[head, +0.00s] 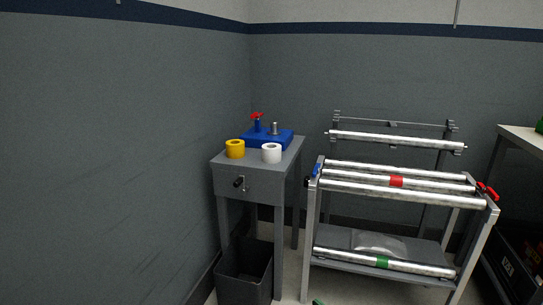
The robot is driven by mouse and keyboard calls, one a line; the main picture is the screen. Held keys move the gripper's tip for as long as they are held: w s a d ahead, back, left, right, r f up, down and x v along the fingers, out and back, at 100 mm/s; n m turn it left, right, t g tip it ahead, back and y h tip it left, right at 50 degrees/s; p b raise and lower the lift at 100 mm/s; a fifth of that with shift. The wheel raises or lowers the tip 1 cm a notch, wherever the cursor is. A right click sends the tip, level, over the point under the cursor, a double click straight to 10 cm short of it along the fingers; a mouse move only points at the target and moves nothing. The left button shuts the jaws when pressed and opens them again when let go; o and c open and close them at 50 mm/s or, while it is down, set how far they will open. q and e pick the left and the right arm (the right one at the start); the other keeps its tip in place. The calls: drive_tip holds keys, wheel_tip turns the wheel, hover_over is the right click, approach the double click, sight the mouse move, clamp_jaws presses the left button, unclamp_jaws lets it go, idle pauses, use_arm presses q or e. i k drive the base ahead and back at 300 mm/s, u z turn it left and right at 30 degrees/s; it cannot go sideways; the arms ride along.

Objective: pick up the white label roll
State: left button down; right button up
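The white label roll (271,153) stands on the top of a small grey table (282,163), near its front right edge. To its left on the same top stands a yellow roll (235,149), apart from it. Behind both is a blue base (266,138) with a red-handled part and a grey metal post. The white roll is in full view with nothing over it. Neither of my grippers shows in the head view.
A metal rack (380,213) with several long silver rollers stands right of the table. A dark bin (246,271) stands under the table's front. A drawer handle (240,182) sticks out of the table's front. A grey wall is close on the left. Another table (527,137) is at the far right.

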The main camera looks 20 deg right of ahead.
sight(270, 152)
drive_tip(key=z, duration=1.65)
drive_tip(key=i, duration=1.8)
drive_tip(key=u, duration=2.75)
